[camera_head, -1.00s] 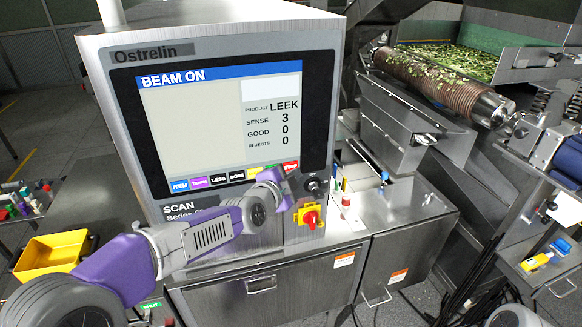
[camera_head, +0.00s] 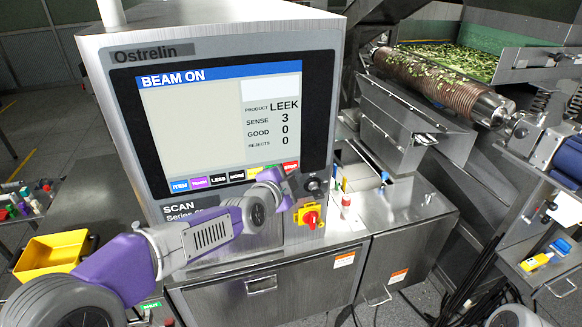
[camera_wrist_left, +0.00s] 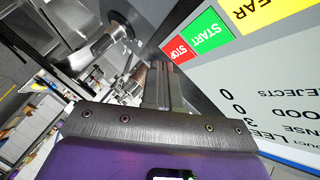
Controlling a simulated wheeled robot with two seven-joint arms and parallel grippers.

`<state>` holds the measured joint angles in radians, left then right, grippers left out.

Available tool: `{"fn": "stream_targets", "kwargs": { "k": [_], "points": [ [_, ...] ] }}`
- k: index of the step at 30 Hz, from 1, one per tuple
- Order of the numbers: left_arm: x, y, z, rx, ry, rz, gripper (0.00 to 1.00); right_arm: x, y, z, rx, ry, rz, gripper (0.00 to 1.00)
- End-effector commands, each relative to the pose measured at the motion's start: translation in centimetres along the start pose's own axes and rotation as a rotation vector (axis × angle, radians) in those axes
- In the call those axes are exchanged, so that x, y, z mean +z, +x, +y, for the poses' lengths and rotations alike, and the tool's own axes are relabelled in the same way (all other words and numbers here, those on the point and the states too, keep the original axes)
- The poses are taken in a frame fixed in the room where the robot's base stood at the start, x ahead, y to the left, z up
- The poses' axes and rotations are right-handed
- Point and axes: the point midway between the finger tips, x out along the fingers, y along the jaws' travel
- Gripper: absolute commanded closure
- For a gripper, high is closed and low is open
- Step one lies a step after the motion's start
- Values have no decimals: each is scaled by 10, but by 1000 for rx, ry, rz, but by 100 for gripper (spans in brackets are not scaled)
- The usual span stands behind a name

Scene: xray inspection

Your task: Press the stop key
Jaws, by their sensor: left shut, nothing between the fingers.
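The red stop key (camera_head: 291,167) is at the right end of the key row under the lit screen (camera_head: 215,125), which reads BEAM ON. It also shows in the left wrist view (camera_wrist_left: 175,49), upside down beside the green START key (camera_wrist_left: 197,40). My left gripper (camera_head: 284,178) is shut and empty, just below the stop key, and covers part of the key row. In the left wrist view its closed fingertips (camera_wrist_left: 160,66) lie right at the edge of the stop key. Whether they touch it I cannot tell. My right gripper is not in view.
A steel chute (camera_head: 405,125) stands to the right. A yellow bin (camera_head: 52,254) is at the left.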

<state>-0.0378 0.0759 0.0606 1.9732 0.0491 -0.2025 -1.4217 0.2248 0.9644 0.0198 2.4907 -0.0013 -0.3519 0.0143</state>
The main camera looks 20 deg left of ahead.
Motion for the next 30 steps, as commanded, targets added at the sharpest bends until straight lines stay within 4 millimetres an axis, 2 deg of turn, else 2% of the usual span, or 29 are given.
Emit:
{"fn": "stream_targets", "kwargs": {
  "k": [30],
  "points": [
    [5, 7, -5, 0, 0, 0, 100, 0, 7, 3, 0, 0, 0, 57]
  ]
}}
